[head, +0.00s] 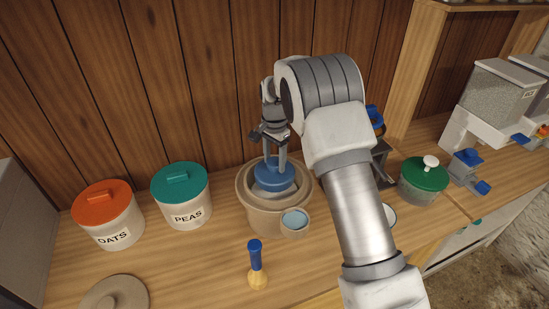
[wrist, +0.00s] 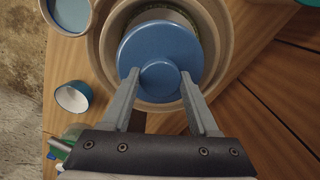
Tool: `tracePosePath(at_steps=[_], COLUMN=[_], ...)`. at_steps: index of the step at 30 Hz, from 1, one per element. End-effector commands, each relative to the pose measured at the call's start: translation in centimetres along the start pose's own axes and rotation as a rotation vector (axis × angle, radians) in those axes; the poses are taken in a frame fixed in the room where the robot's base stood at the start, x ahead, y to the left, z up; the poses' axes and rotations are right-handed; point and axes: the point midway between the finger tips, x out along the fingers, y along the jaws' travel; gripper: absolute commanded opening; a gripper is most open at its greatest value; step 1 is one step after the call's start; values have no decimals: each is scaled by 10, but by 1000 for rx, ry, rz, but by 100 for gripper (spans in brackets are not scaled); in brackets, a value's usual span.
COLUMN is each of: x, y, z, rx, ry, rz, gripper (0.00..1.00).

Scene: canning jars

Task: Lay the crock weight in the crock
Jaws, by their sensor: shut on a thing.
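The crock weight is a blue disc (head: 274,174) with a round blue knob. In the wrist view the disc (wrist: 155,42) lies across the crock's mouth, within the rim. The crock is a wide beige pot (head: 262,221) on the wooden counter, with its thick rim (wrist: 103,48) around the disc in the wrist view. My gripper (head: 274,158) reaches down over the crock, its fingers (wrist: 160,74) shut on either side of the knob. A greenish strip shows inside the crock beyond the disc. How deep the disc sits, and whether it touches the contents, I cannot tell.
A small blue-filled cup (head: 295,220) stands against the crock's front. A blue-handled tool (head: 256,265) and a round lid (head: 113,296) are nearer the front. Peas (head: 183,200) and oats (head: 107,220) canisters stand left; a green-lidded jar (head: 423,180) stands right. A wood wall rises behind.

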Motion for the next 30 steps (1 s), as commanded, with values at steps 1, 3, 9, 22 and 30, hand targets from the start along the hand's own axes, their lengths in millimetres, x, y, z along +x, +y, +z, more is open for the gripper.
tracePosePath(at_steps=[1,3,9,22,30], x=[5,10,24,49,52], y=[-1,-1,0,0,-1], z=[0,0,0,0,0], rx=[0,0,0,0,0], ry=[2,1,1,1,2], rz=[-2,-2,-1,-2,-2], gripper=[0,0,0,0,0])
